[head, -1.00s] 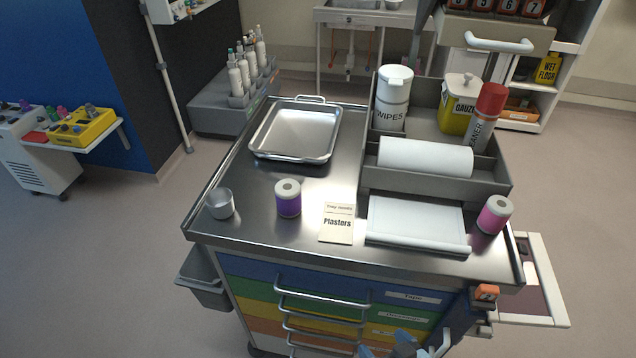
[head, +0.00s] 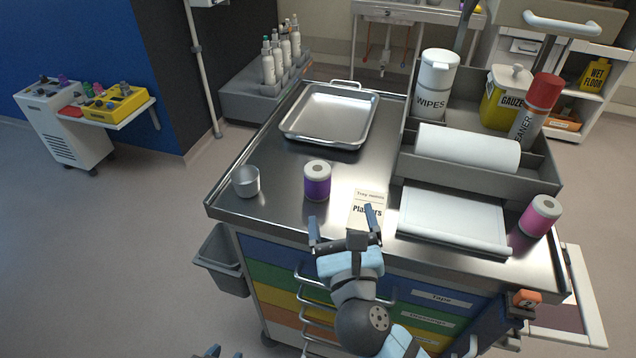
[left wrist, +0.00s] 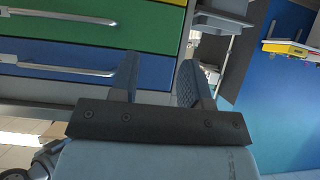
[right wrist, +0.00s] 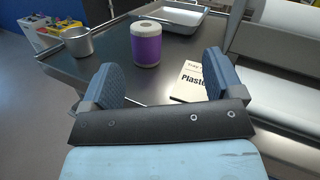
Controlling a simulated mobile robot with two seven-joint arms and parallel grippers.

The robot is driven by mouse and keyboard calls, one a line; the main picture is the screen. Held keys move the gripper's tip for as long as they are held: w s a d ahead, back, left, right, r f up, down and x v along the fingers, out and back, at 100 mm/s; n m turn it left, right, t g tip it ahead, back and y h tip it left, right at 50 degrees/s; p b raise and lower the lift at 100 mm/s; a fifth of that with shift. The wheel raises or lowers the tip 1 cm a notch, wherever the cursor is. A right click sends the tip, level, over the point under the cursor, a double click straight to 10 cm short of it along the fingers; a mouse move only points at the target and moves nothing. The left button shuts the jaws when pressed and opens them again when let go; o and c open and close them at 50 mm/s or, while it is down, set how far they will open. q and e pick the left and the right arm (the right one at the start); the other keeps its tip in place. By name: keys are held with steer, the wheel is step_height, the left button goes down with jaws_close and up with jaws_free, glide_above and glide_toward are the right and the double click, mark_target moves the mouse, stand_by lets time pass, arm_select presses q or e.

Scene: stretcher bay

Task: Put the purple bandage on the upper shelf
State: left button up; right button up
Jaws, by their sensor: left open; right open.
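The purple bandage (head: 317,184) is a roll with a white top. It stands upright on the steel cart top (head: 270,206), and it also shows in the right wrist view (right wrist: 146,46). My right gripper (head: 342,224) is open and empty at the cart's front edge, nearer than the bandage and not touching it. The bandage appears beyond the open fingers in the right wrist view. My left gripper (left wrist: 157,78) is open and empty, low in front of the coloured drawers; only a tip shows in the head view. I cannot tell which surface is the upper shelf.
A metal cup (head: 246,182) stands left of the bandage, a steel tray (head: 330,116) behind it, and a Plasters card (head: 369,199) to its right. A grey organizer (head: 478,174) holds wipes, gauze and a spray can. A pink roll (head: 540,215) stands at the right edge.

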mark_target(320, 180)
steer(key=w+a, duration=0.1)
steer(key=w, duration=0.3)
steer(key=w+a+m+g, duration=0.1)
steer(key=w, duration=0.4)
steer(key=w+a+f+m, duration=0.1)
steer(key=w+a, duration=0.1)
steer(key=w, duration=0.2)
steer(key=shift+w+g+p, duration=0.3)
steer(key=shift+w+p, duration=0.05)
steer(key=shift+c, duration=0.4)
steer(key=c, duration=1)
steer(key=shift+r, duration=0.1)
